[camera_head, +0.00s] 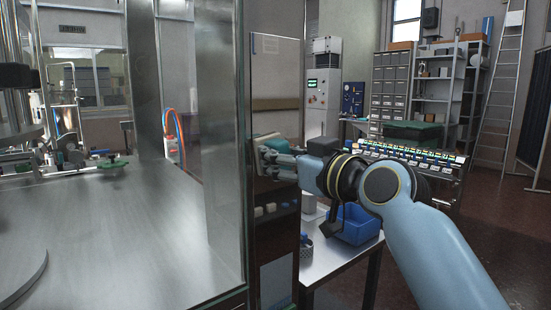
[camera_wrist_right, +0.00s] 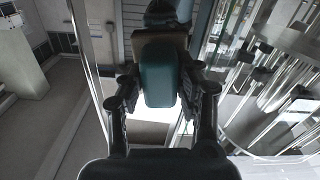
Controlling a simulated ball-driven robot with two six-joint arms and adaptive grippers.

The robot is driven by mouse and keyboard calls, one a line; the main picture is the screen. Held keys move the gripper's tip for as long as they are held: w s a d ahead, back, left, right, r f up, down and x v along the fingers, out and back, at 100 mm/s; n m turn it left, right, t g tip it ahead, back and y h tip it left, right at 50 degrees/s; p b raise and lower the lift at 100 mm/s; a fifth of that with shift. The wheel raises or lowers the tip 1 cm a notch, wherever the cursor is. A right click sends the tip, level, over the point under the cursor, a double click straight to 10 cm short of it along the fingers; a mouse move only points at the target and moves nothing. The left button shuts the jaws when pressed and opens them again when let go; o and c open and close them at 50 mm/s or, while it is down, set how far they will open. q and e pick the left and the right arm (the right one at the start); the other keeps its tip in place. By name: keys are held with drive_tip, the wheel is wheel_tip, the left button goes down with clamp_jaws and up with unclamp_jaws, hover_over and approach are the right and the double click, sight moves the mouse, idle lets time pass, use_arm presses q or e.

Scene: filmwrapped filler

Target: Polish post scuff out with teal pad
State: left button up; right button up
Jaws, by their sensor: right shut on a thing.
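My right gripper (camera_head: 270,160) reaches in from the right, level with the tall upright panels. In the right wrist view, its two fingers (camera_wrist_right: 164,92) are shut on the sides of a teal pad (camera_wrist_right: 159,75). A dark brownish part sits just beyond the pad. The pad (camera_head: 266,142) shows small above the fingers in the head view. A broad steel post (camera_head: 215,120) stands left of the gripper, with a dark edge between them. I cannot tell whether the pad touches a surface. No scuff can be made out. My left gripper is not in view.
A steel worktop (camera_head: 130,225) with machinery fills the left. Shelving and a ladder (camera_head: 500,80) stand at the back right. Open floor lies at the right.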

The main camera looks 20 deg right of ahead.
drive_tip(key=shift+w+d+b, duration=0.25)
drive_tip(key=shift+w+d, duration=0.1)
drive_tip(key=shift+d, duration=0.55)
drive_tip(key=shift+w+d+b, duration=0.2)
drive_tip(key=shift+w+d, duration=0.15)
drive_tip(key=shift+d, duration=0.6)
drive_tip(key=shift+w+d+b, duration=0.25)
drive_tip(key=shift+w+d, duration=0.1)
drive_tip(key=shift+d, duration=0.55)
drive_tip(key=shift+s+a+p, duration=0.15)
drive_tip(key=shift+s+a, duration=0.25)
drive_tip(key=shift+a, duration=0.7)
drive_tip(key=shift+s+a+p, duration=0.2)
drive_tip(key=shift+s+a, duration=0.25)
drive_tip(key=shift+a, duration=0.7)
drive_tip(key=shift+s+a+p, duration=0.15)
drive_tip(key=shift+s+a, duration=0.25)
drive_tip(key=shift+a, duration=0.7)
drive_tip(key=shift+r, duration=0.15)
drive_tip(key=shift+d, duration=0.1)
drive_tip(key=shift+w+d, duration=0.35)
drive_tip(key=shift+d, duration=0.5)
drive_tip(key=shift+w+d, duration=0.3)
drive_tip(key=shift+d, duration=0.5)
drive_tip(key=d, duration=0.1)
drive_tip(key=w+d+b, duration=0.1)
drive_tip(key=d, duration=0.1)
drive_tip(key=shift+d, duration=0.1)
